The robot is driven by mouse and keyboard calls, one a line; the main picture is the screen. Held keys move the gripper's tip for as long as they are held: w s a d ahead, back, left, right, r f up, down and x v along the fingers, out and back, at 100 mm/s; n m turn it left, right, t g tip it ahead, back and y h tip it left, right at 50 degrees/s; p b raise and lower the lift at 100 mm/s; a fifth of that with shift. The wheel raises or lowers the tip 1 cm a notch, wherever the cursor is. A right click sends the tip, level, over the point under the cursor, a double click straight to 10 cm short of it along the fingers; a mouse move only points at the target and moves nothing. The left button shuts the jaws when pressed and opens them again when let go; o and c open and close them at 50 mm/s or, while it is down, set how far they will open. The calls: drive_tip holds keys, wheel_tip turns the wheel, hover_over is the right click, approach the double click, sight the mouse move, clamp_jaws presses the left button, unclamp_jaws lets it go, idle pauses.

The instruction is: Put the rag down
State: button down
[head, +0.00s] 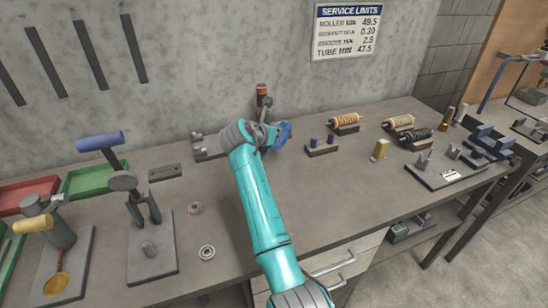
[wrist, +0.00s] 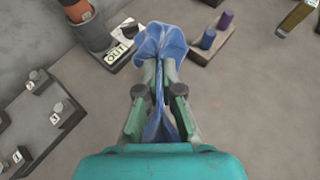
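A blue rag (wrist: 160,48) is pinched between the fingers of my gripper (wrist: 159,92) in the wrist view. Its folds spread out beyond the fingertips and a strip hangs between the fingers. In the head view the rag (head: 284,133) shows at the right of the arm's end, over the back part of the grey workbench (head: 330,195). My gripper's fingers are mostly hidden by my arm there. I cannot tell whether the rag touches the bench.
A dark post with an orange top (head: 262,92) stands behind my gripper, with an "OUT" label (wrist: 117,55) at its foot. Bearing rings (head: 207,252) lie front left. The bench's middle right is clear.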

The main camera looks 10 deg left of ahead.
sight(286, 169)
drive_tip(key=shift+w+a, duration=0.1)
idle(0.4)
drive_tip(key=w+a+n+y+b, duration=0.1)
drive_tip(key=w+a, duration=0.2)
drive_tip(key=a, duration=0.6)
drive_tip(key=d+f, duration=0.1)
drive_tip(key=f, duration=0.1)
drive_tip(key=d+f, duration=0.1)
drive_tip(key=f, duration=0.2)
drive_tip(key=s+d+f, duration=0.1)
drive_tip(key=d+f, duration=0.1)
drive_tip(key=shift+s+f, duration=0.1)
drive_tip(key=shift+f, duration=0.1)
drive_tip(key=s+d+f, duration=0.1)
drive_tip(key=d, duration=0.2)
drive_tip(key=s+d+f, duration=0.1)
drive_tip(key=d, duration=0.2)
drive_tip(key=s+d+f, duration=0.1)
drive_tip(key=d, duration=0.2)
drive_tip(key=shift+s+d+f, duration=0.1)
drive_tip(key=shift+s+f, duration=0.05)
drive_tip(key=shift+f, duration=0.25)
drive_tip(key=shift+s+d+f, duration=0.25)
drive_tip(key=shift+d+f, duration=0.15)
drive_tip(key=shift+d, duration=0.2)
drive_tip(key=c, duration=0.9)
unclamp_jaws()
